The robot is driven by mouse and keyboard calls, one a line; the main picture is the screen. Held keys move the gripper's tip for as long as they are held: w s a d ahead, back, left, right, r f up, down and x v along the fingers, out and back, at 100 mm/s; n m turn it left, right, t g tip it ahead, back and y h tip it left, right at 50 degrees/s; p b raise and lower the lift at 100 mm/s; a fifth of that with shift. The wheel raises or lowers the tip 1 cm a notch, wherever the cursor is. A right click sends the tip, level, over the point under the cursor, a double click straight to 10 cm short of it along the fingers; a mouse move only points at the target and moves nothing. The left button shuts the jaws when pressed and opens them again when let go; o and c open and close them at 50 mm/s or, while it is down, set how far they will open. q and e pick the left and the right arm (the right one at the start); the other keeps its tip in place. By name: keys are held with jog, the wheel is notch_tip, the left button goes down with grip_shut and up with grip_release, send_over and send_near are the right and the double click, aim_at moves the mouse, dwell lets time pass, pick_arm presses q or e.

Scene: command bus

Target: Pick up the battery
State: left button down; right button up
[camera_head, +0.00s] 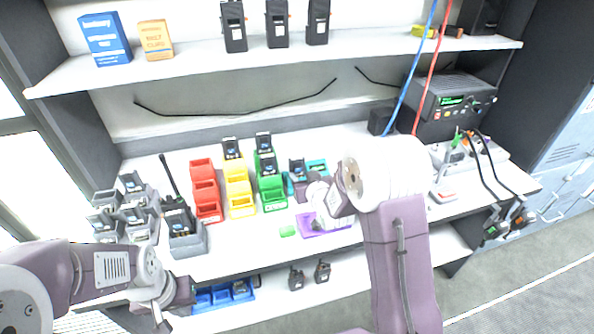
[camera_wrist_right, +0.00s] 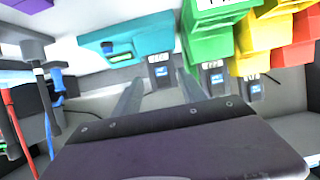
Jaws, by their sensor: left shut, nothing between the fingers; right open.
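Several dark batteries with blue and white labels show near the bins. One battery (camera_head: 297,167) stands by the teal bin (camera_head: 317,165); in the right wrist view a labelled battery (camera_wrist_right: 161,71) shows beside that bin, between the fingertips in the picture. Other similar batteries stand by the green bins (camera_head: 271,190) and yellow bins (camera_head: 239,190). My right gripper (camera_wrist_right: 158,88) is open and empty, its fingers pointing toward the teal bin; in the head view my wrist partly covers this area. My left gripper (camera_head: 180,305) is shut and empty, low at the front left.
Red bins (camera_head: 206,190) and grey holders (camera_head: 188,246) stand left on the white table. A purple tray (camera_head: 325,226) and small green block (camera_head: 288,231) lie near the front edge. Cables hang at right by the black device (camera_head: 455,105). A shelf (camera_head: 200,70) spans above.

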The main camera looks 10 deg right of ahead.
aim_at(298, 169)
jog(key=x, duration=0.4)
jog(key=shift+a, duration=0.1)
jog(key=shift+s+r, duration=0.1)
jog(key=shift+r, duration=0.05)
jog(key=c, duration=1.1)
jog(key=shift+o, duration=0.2)
notch_tip(298, 169, up, 10)
jog(key=p, duration=0.1)
